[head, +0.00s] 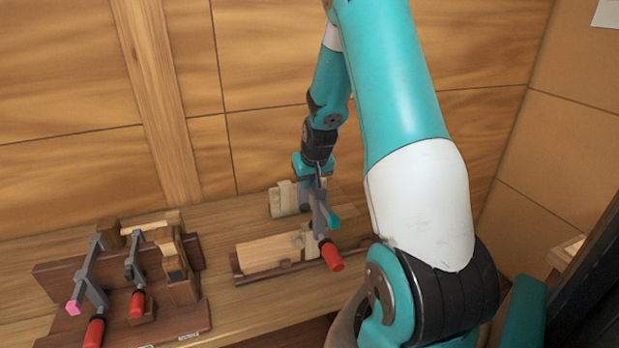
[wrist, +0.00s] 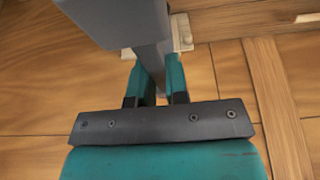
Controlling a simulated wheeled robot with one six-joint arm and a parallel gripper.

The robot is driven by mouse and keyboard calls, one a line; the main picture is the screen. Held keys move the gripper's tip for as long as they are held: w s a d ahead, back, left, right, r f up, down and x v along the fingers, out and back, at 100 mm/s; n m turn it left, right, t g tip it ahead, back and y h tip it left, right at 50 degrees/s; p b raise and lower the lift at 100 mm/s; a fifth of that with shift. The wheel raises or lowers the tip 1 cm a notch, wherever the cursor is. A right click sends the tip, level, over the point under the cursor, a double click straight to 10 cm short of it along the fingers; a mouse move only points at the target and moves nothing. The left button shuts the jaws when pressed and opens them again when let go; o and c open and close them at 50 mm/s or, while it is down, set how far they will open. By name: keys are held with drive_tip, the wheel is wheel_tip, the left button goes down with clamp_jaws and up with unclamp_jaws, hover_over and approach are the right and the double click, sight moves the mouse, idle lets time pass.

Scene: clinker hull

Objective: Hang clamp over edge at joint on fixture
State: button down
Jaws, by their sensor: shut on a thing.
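My gripper (head: 322,198) is shut on a clamp (head: 319,217) with a grey bar and a red handle. The clamp hangs down with its handle low at the front. The fixture (head: 268,253) is a pale board in a dark wooden frame on the bench. The clamp is at the right part of the fixture, close to pale blocks there. I cannot tell whether it touches the edge. In the wrist view the teal fingers (wrist: 155,82) close on the grey bar (wrist: 150,62), whose large grey part fills the top. The joint is hidden behind the clamp and gripper.
A dark wooden rack (head: 180,322) at the left holds two more clamps with red handles, one with a pink tip (head: 74,308). A pale block (head: 285,199) stands behind the fixture. The panelled wall (head: 270,140) is close behind the bench.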

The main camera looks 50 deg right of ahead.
drive_tip(key=shift+f+b, duration=4.3)
drive_tip(key=shift+f, duration=1.7)
drive_tip(key=shift+f, duration=0.2)
drive_tip(key=shift+s+a, duration=0.3)
drive_tip(key=shift+s, duration=0.15)
drive_tip(key=c, duration=1.1)
unclamp_jaws()
drive_tip(key=shift+o, duration=0.2)
drive_tip(key=shift+s+r, duration=0.1)
drive_tip(key=b+v, duration=0.3)
drive_tip(key=v, duration=1.4)
drive_tip(key=shift+r, duration=0.2)
